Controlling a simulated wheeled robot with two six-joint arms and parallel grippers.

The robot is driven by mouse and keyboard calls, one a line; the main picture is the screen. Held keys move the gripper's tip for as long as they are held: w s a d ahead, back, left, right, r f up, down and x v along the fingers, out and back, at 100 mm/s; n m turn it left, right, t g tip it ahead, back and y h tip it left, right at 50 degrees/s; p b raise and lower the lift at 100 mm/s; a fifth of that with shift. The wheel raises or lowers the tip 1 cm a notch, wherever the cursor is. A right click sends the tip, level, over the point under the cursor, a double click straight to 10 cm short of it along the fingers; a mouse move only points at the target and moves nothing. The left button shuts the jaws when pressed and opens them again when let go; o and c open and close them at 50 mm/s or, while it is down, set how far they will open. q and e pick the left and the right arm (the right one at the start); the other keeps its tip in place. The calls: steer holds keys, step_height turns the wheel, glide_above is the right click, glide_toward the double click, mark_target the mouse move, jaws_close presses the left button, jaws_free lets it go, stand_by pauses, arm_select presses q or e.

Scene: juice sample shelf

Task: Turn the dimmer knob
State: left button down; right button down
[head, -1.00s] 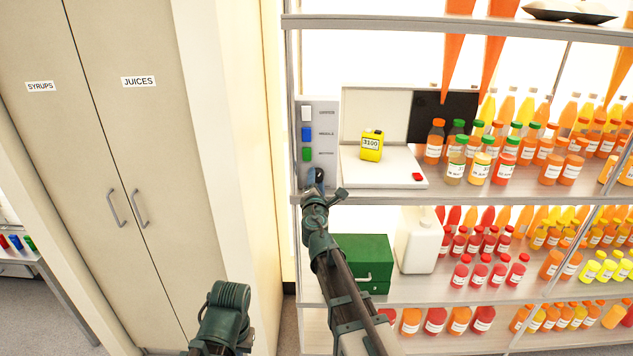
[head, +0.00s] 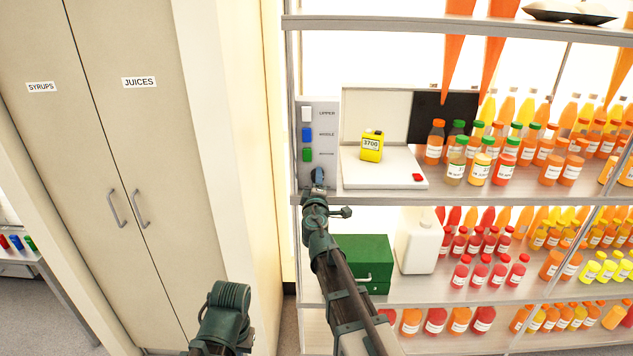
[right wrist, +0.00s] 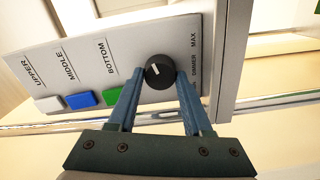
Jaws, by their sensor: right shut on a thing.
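The dimmer knob (right wrist: 159,72) is round and black with a white mark, set on the grey control panel (right wrist: 120,62) in the right wrist view. The printed words DIMMER and MAX stand beside it. My right gripper (right wrist: 158,78) is shut on the knob, one blue finger on each side. In the head view my right gripper (head: 318,178) is at the foot of the panel (head: 319,170) and hides the knob. Of my left arm, only a dark green part shows at the bottom of the head view; its fingers are out of sight.
White, blue (head: 307,134) and green buttons sit on the panel above my right gripper. A yellow canister (head: 371,146) stands on a white device (head: 385,174) just right of the panel. Juice bottles fill the shelves to the right. A green box (head: 362,262) is below.

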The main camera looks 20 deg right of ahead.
steer(key=shift+s+m, duration=0.1)
steer(key=shift+m, duration=0.3)
steer(key=shift+c, duration=1.6)
jaws_free()
